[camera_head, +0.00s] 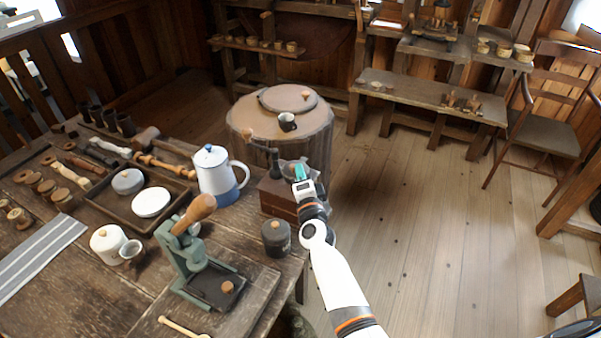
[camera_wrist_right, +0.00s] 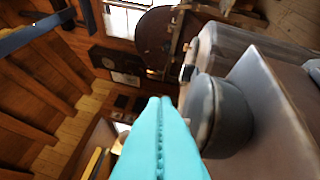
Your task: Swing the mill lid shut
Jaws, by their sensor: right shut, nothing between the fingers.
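The mill (camera_head: 277,196) is a dark reddish wooden box at the table's right edge. A dark crank with a wooden knob rises over it. A grey rounded metal part (camera_head: 287,169) on its top is partly hidden by my right gripper (camera_head: 300,173). The teal fingers are shut with nothing between them, at the mill's upper right side. In the right wrist view the shut fingers (camera_wrist_right: 160,135) point up beside a dark grey rounded metal part (camera_wrist_right: 222,115); I cannot tell whether they touch it or whether it is the lid. My left gripper is not in view.
A white and blue pot (camera_head: 217,180) stands left of the mill. A dark lidded canister (camera_head: 276,238) is in front of it. A green press (camera_head: 190,250) and a tray (camera_head: 118,207) are farther left.

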